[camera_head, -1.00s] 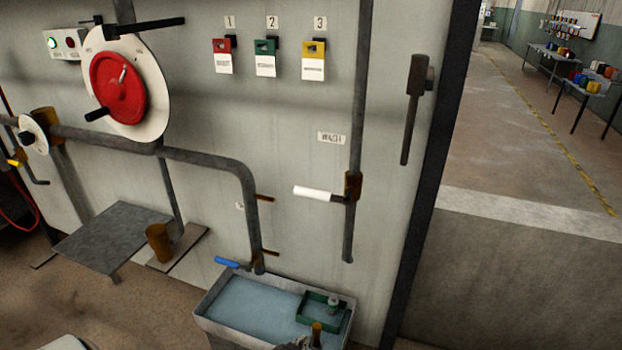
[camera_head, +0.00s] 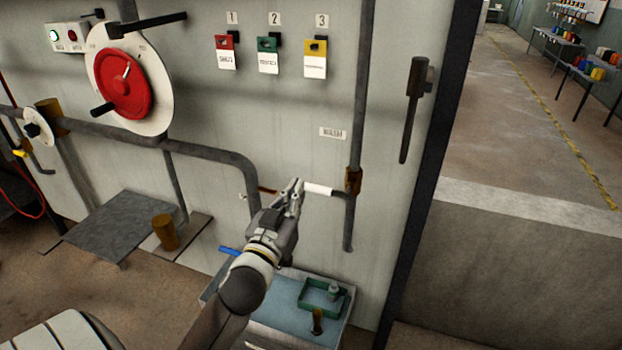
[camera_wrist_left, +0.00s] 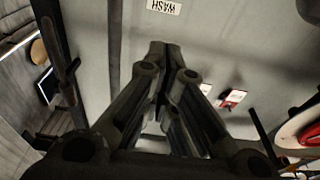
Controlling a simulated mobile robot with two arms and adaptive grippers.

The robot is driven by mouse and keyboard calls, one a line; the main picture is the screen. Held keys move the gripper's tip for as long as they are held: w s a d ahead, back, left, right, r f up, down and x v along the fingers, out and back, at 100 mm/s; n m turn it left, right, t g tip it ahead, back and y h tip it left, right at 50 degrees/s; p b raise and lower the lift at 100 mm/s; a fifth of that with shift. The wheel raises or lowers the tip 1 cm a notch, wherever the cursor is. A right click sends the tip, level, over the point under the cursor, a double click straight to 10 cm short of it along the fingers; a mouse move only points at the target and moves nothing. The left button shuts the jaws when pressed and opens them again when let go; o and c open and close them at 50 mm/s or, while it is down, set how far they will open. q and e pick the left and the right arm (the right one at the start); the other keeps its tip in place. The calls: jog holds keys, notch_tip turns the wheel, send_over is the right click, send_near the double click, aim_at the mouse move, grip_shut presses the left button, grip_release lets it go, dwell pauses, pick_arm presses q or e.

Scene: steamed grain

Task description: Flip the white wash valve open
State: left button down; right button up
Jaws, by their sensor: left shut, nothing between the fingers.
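The white wash valve handle (camera_head: 318,189) sticks out level to the left from the brass valve body (camera_head: 353,180) on the vertical pipe. My left gripper (camera_head: 296,186) is shut and empty, its tips at the handle's left end and hiding part of it. I cannot tell whether they touch it. In the left wrist view the closed fingers (camera_wrist_left: 160,75) fill the middle and the handle cannot be made out. The WASH label (camera_wrist_left: 164,6) shows upside down at the top there. My right gripper is not in view.
A blue handle (camera_head: 230,251) is left of my forearm. A grey bent pipe (camera_head: 215,152) runs along the wall. A dark lever (camera_head: 411,125) hangs at the right.

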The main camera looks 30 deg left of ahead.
pick_arm(q)
jog(key=r+p, duration=0.2)
jog(key=p, duration=0.1)
send_over(324, 191)
jog(key=s+a, duration=0.1)
jog(key=a, duration=0.2)
jog(key=f, duration=0.4)
jog(key=shift+s+d+f, duration=0.25)
jog(key=shift+s+f, duration=0.1)
jog(key=shift+s, duration=0.05)
jog(key=shift+w, duration=0.1)
